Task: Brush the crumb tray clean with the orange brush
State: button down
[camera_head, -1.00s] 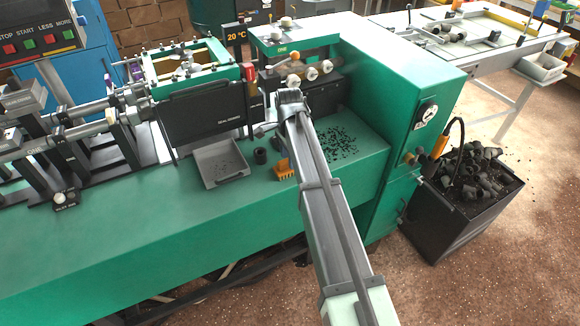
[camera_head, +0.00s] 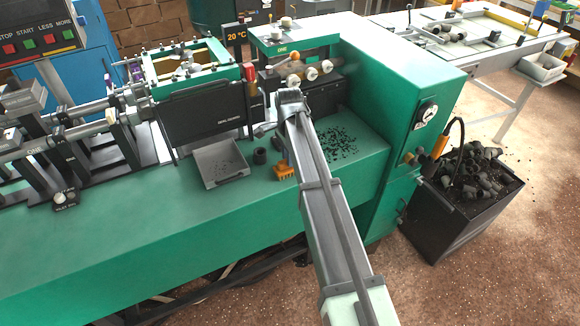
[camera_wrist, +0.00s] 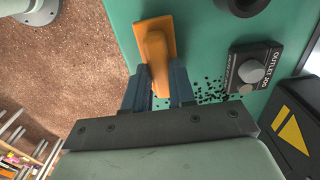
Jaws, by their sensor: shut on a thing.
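The orange brush (camera_head: 285,173) stands on the green machine top, just right of the grey crumb tray (camera_head: 222,180). Dark crumbs lie scattered in the tray. In the wrist view the brush (camera_wrist: 154,45) has its handle between the two blue-grey fingers of my gripper (camera_wrist: 157,82), which is shut on it. In the head view my arm hides most of the gripper; only a dark bit shows above the brush. I cannot tell whether the bristles touch the surface.
More dark crumbs (camera_head: 337,143) lie on the machine top right of my arm. A dark panel (camera_head: 202,116) rises behind the tray. A bin of black plugs (camera_head: 465,205) stands at right.

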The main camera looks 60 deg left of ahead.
jog(key=shift+r, duration=0.1)
jog(key=shift+r, duration=2.9)
